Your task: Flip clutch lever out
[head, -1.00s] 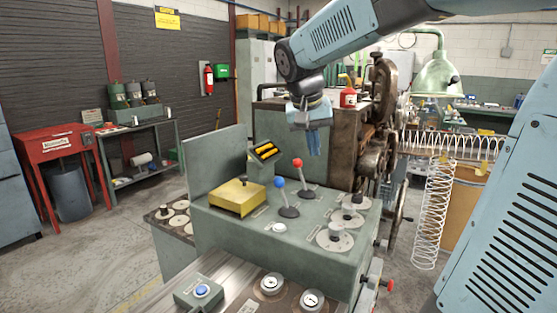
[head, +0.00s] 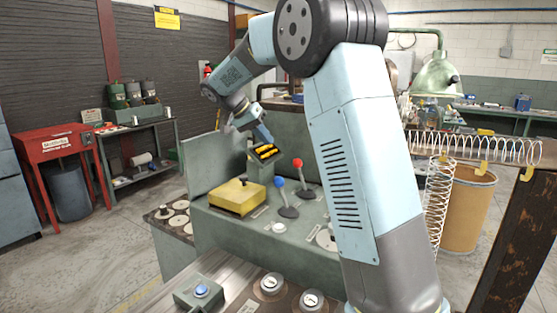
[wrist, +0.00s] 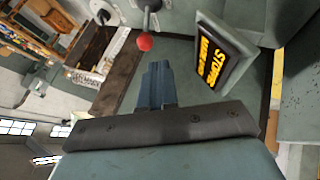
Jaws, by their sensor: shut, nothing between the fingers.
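Two levers stand on the green console (head: 235,235); I cannot tell from labels which is the clutch lever. My gripper (head: 265,138) is shut and empty, hanging near the small yellow-lit display, behind and left of both levers. In the wrist view its blue fingers (wrist: 157,82) are together, with the red knob (wrist: 145,41) beyond their tips and apart from them.
The black display with yellow letters (wrist: 216,58) is close beside my fingers. A yellow box (head: 238,196) sits left of the levers, before an upright green panel (head: 213,160). My arm hides the console's right part. A coiled spring (head: 438,205) hangs at right.

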